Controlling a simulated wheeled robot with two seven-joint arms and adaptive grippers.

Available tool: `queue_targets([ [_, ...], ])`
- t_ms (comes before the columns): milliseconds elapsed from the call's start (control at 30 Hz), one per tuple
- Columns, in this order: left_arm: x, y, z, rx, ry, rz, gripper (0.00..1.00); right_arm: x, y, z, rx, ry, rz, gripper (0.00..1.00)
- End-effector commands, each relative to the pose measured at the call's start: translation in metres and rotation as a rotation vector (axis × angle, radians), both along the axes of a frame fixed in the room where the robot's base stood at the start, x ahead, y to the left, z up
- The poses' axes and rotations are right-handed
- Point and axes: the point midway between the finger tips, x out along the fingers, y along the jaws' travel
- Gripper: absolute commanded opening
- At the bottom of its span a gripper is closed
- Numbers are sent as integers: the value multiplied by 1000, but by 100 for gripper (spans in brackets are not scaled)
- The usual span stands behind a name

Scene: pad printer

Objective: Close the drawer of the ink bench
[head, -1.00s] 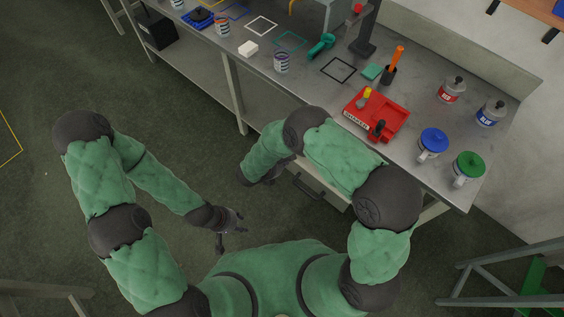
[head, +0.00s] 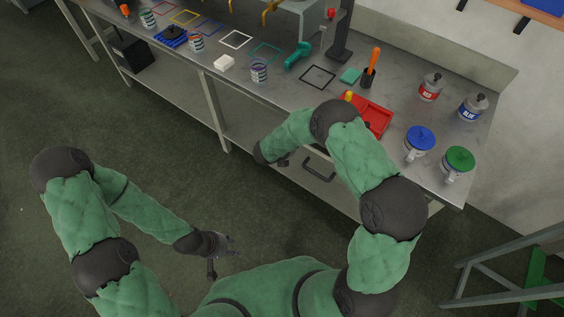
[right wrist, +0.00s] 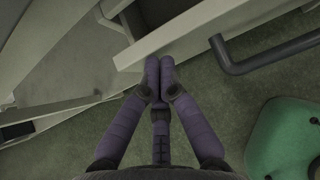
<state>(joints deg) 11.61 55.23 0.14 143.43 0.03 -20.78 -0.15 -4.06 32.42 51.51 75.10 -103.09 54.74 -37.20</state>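The ink bench (head: 395,92) is a grey metal table with a drawer (head: 338,192) under its top, partly hidden by my right arm. The drawer's dark bar handle (head: 320,167) shows in the head view. In the right wrist view the pale drawer front (right wrist: 205,30) stands out a little, with a dark gap behind it, and its handle (right wrist: 265,56) is to the right. My right gripper (right wrist: 159,62) is shut and empty, its fingertips at the drawer front's lower edge, apparently touching it. My left gripper (head: 226,252) is open and empty over the floor, away from the bench.
A red tray (head: 378,122), a blue-lidded jug (head: 420,139), a green-lidded jug (head: 458,161) and bottles stand on the bench top. A grey frame with a green part (head: 540,283) is at the lower right. The floor on the left is clear.

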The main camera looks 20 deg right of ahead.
Motion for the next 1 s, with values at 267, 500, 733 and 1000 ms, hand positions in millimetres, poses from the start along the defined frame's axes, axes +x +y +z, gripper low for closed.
queue_targets([
  [267,0,0,-11,0,0,0,40,24,-30,0,0,-2,-3,0],
  [500,0,0,-12,0,0,0,40,28,-35,1,1,-2,-1,0],
  [733,0,0,-12,0,0,0,40,29,-35,2,-1,-4,-1,0],
  [1000,0,0,-15,0,0,0,40,26,-23,1,-1,-4,-1,0],
])
